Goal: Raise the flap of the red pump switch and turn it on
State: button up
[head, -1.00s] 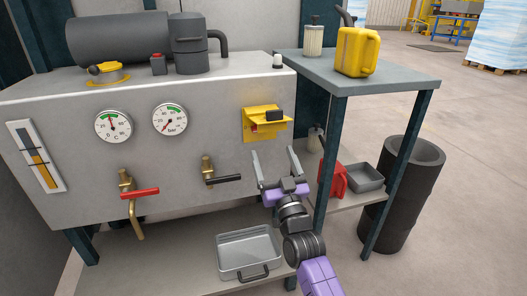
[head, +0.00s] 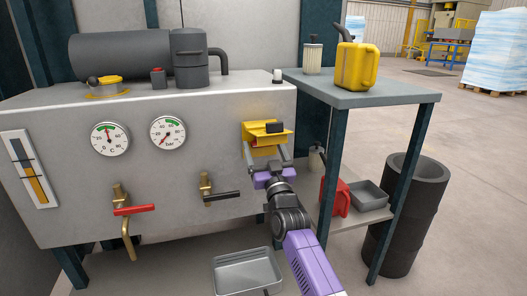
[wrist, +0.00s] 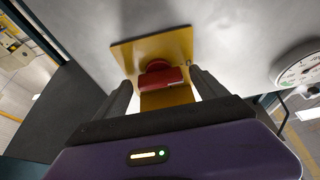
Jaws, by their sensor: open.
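The pump switch sits on a yellow plate (head: 252,128) on the right part of the grey panel. Its yellow flap (head: 268,138) juts out from the plate, with a black block (head: 275,127) at the top; I cannot tell its exact angle. In the wrist view the red switch (wrist: 160,76) shows between my fingers, against the yellow plate (wrist: 130,53). Its on or off position is not clear. My gripper (head: 266,150) is open, just below and in front of the flap, with one finger on either side. I cannot tell whether it touches.
Two gauges (head: 168,133) and a black-handled valve (head: 222,195) lie left of the switch. A red-handled valve (head: 134,210) is further left. A grey side table (head: 365,95) with a yellow can (head: 357,66) stands close on the right. A metal tray (head: 247,272) lies below.

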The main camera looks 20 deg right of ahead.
jog(key=shift+w, duration=0.1)
jog(key=c, duration=1.4)
jog(key=shift+o, duration=0.2)
jog(key=shift+a+m, duration=0.1)
jog(key=shift+m, duration=0.3)
jog(key=shift+a+r+m+g+h+p, duration=0.1)
jog(key=shift+m+g+h+p, duration=0.35)
jog(key=shift+m+h+p, duration=1.05)
jog(key=shift+d+m+g+h+p, duration=0.1)
jog(key=shift+m+g+h+p, duration=0.45)
jog(key=shift+m+p, duration=1.75)
jog(key=shift+a+r+m+g+h+p, duration=0.2)
jog(key=shift+m+h+p, duration=0.8)
jog(key=shift+m, duration=2)
jog(key=shift+d+f, duration=0.1)
jog(key=shift+f, duration=0.1)
